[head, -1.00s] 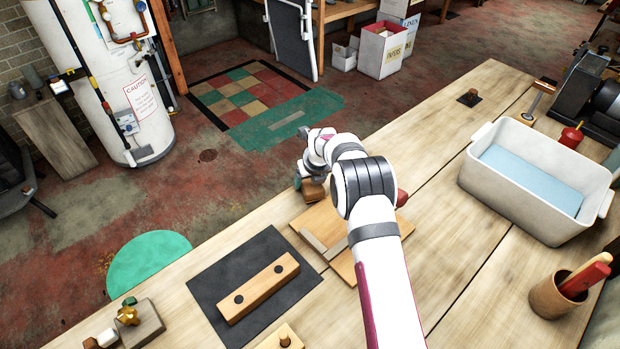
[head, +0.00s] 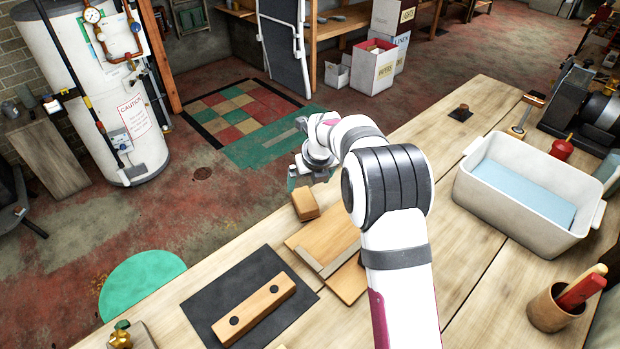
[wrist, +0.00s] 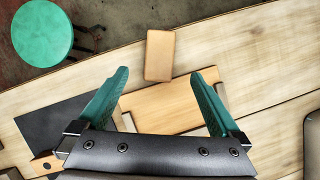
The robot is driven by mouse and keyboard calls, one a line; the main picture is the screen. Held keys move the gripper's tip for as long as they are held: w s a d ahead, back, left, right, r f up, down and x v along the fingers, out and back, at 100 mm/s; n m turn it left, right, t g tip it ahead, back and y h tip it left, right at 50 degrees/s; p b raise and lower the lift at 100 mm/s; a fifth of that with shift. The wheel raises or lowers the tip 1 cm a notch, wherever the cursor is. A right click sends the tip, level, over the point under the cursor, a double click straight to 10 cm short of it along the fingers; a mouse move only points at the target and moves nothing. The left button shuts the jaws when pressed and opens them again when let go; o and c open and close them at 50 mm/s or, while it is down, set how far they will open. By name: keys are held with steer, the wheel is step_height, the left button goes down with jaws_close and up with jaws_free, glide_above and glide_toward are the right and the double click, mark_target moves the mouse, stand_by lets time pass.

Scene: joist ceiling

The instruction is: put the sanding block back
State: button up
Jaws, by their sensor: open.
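A small tan wooden block (head: 305,204), which looks like the sanding block, lies at the far edge of the workbench, just beyond a flat wooden board (head: 312,240) with a grey strip. In the wrist view the block (wrist: 160,55) lies ahead of my gripper, between the lines of its fingers. My gripper (wrist: 159,75) has teal fingers spread wide with nothing between them. In the head view my gripper (head: 296,180) is near the block, its fingers mostly hidden by my wrist. My arm covers part of the board.
A black mat (head: 205,309) holds a wooden bar (head: 254,309) with two dark dots. A white tub (head: 470,195) with blue inside and a cup (head: 548,312) of tools stand at right. A green round stool (head: 140,278) stands beyond the bench edge. The bench between board and tub is fairly clear.

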steer(key=s+d+r+n+g, duration=0.1)
steer(key=s+d+r+n, duration=0.1)
steer(key=s+r+n, duration=0.35)
steer(key=s+d+r+n, duration=0.2)
steer(key=s+d+n, duration=0.1)
steer(key=s, duration=0.6)
steer(key=s+d+r+n+g, duration=0.1)
steer(key=s+d+r+n, duration=0.1)
steer(key=s+r+n, duration=0.4)
steer(key=s+d+f+n+g, duration=0.1)
steer(key=s+n, duration=0.4)
steer(key=s, duration=0.6)
steer(key=s+d+f+n+g, duration=0.1)
steer(key=s+f+n, duration=0.1)
steer(key=s+n, duration=0.4)
steer(key=s, duration=0.5)
steer(key=shift+s+d+f, duration=0.15)
steer(key=shift+s+f, duration=0.15)
